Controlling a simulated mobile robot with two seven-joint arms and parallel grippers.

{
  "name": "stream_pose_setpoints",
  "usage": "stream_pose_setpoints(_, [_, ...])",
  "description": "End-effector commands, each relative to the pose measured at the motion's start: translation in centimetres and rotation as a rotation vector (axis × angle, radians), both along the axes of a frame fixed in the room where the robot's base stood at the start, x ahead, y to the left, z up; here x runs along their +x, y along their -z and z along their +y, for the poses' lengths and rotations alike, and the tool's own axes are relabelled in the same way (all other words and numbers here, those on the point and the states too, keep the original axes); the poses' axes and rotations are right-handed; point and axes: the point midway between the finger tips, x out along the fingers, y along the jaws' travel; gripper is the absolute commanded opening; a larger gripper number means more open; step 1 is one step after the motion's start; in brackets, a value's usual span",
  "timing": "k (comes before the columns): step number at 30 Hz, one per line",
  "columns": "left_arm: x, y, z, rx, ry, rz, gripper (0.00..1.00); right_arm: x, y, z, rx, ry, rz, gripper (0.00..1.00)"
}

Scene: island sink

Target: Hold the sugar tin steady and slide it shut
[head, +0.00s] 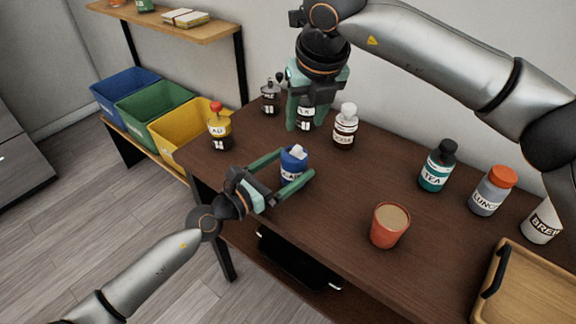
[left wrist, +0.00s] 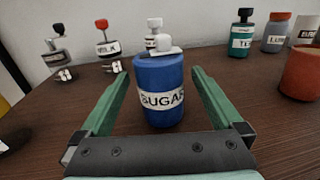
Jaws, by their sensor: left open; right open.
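The sugar tin (head: 293,166) is blue with a white label and stands upright near the table's front edge. In the left wrist view the tin (left wrist: 160,85) reads SUGAR. A small white piece (head: 298,152) shows on its top; in the left wrist view a flat white piece (left wrist: 162,51) sits toward the right of the top. My left gripper (head: 297,163) is open, low over the table, with one finger on each side of the tin; contact is not clear. My right gripper (head: 310,124) is open, pointing down behind the tin, in front of a labelled bottle.
A red-topped bottle (head: 220,132), a white-capped brown bottle (head: 345,131) and a dark bottle (head: 270,99) stand nearby. To the right are an orange cup (head: 389,232), a TEA bottle (head: 436,172) and a wooden tray (head: 530,285). Table between tin and cup is clear.

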Motion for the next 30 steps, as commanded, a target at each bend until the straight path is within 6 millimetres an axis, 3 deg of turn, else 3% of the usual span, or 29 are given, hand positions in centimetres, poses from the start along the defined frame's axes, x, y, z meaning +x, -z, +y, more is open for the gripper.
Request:
stream_pose_setpoints(4, [-0.01, 0.0, 0.02, 0.0, 0.0, 0.0, 0.95, -0.01, -0.01, 0.01, 0.0, 0.0, 0.0, 0.5])
stream_pose_setpoints(27, [-0.02, 0.03, 0.06, 0.0, -0.001, 0.0, 0.09, 0.0, 0.0, 0.0, 0.0, 0.0, 0.0, 0.5])
stream_pose_setpoints(28, [-0.01, 0.03, 0.07, 0.001, -0.001, 0.001, 0.68, 0.0, 0.0, 0.0, 0.0, 0.0, 0.0, 0.5])
stream_pose_setpoints(30, [-0.01, 0.03, 0.07, 0.001, -0.001, 0.001, 0.6, 0.0, 0.0, 0.0, 0.0, 0.0, 0.0, 0.5])
